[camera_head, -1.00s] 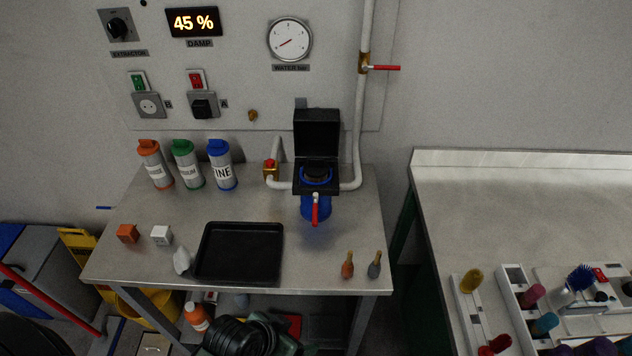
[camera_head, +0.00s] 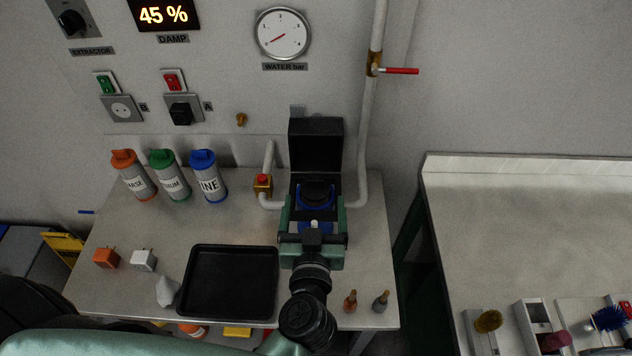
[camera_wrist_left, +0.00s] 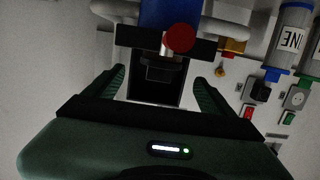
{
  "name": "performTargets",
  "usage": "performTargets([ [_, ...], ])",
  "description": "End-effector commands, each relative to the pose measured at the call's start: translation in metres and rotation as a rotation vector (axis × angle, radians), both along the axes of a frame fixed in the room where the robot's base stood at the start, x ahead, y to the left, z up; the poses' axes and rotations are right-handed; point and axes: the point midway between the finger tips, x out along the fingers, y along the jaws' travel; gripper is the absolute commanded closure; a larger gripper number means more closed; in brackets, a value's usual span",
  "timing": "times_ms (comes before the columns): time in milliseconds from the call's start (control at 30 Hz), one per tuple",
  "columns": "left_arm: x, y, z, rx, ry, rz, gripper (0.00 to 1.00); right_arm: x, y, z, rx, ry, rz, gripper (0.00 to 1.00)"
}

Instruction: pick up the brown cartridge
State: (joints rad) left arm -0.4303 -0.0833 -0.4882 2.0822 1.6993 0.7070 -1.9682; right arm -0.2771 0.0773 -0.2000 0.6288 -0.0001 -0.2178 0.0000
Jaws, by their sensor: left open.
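A small reddish-brown piece with a narrow tip (camera_head: 350,301) stands near the table's front right edge, beside a similar grey piece (camera_head: 380,301). My left gripper (camera_head: 313,208) is open and empty, its fingers on either side of the blue housing (camera_head: 316,192) under the raised black lid (camera_head: 316,145). In the left wrist view, the open fingers (camera_wrist_left: 160,80) frame the black box, with a red round knob (camera_wrist_left: 180,38) in front of the blue body (camera_wrist_left: 163,14). I cannot tell whether the fingers touch anything.
A black tray (camera_head: 190,310) lies left of my gripper. A white pipe (camera_head: 365,150) with a red-handled valve (camera_head: 398,71) runs beside the lid.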

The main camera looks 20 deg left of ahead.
Motion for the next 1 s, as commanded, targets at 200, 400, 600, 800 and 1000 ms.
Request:
performTargets([
  [200,0.017,0.006,-0.007,0.002,0.020,0.012,0.16,-0.005,0.004,0.004,0.004,0.006,-0.002,0.79],
  [400,0.041,0.012,-0.010,0.002,0.018,0.011,0.16,-0.050,-0.006,0.007,-0.010,0.072,0.000,0.79],
  [600,0.067,0.018,-0.016,0.003,0.018,0.010,0.16,-0.040,-0.008,0.010,-0.012,0.058,0.002,0.79],
  [800,0.073,0.020,-0.019,0.001,0.020,0.010,0.16,-0.007,-0.006,0.012,-0.007,0.007,0.002,0.79],
  [1000,0.073,0.020,-0.018,0.002,0.019,0.010,0.41,-0.014,-0.006,0.011,-0.007,0.018,0.001,0.79],
])
